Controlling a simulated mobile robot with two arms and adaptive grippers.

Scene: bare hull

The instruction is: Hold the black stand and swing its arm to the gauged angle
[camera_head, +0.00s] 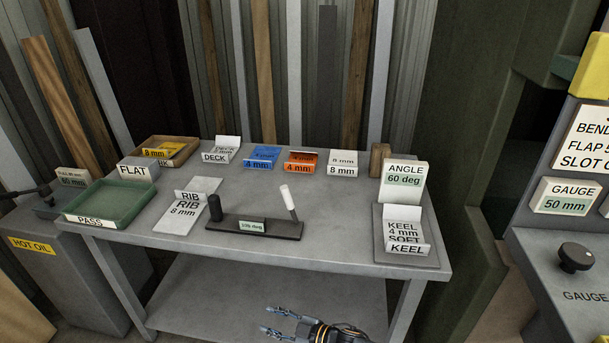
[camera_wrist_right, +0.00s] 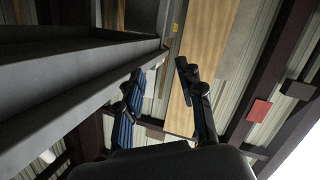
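The black stand (camera_head: 280,230) sits near the front edge of the grey table. A black upright post (camera_head: 214,207) rises at its left end. Its arm (camera_head: 289,203), pale at the top, rises near the right end and leans slightly left. A small display on the stand seems to read 106 deg. The angle gauge (camera_head: 404,178) at the table's right reads 60 deg. My right gripper (camera_head: 273,320) is low in front of the table, below the stand and apart from it. Its fingers are spread and empty in the right wrist view (camera_wrist_right: 160,70). My left gripper is not in view.
The grey table (camera_head: 335,244) holds a RIB plate (camera_head: 180,221) left of the stand and a KEEL block (camera_head: 405,234) to its right. A green PASS tray (camera_head: 105,204) is at the left. Coloured brackets line the back. A gauge panel stands at far right.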

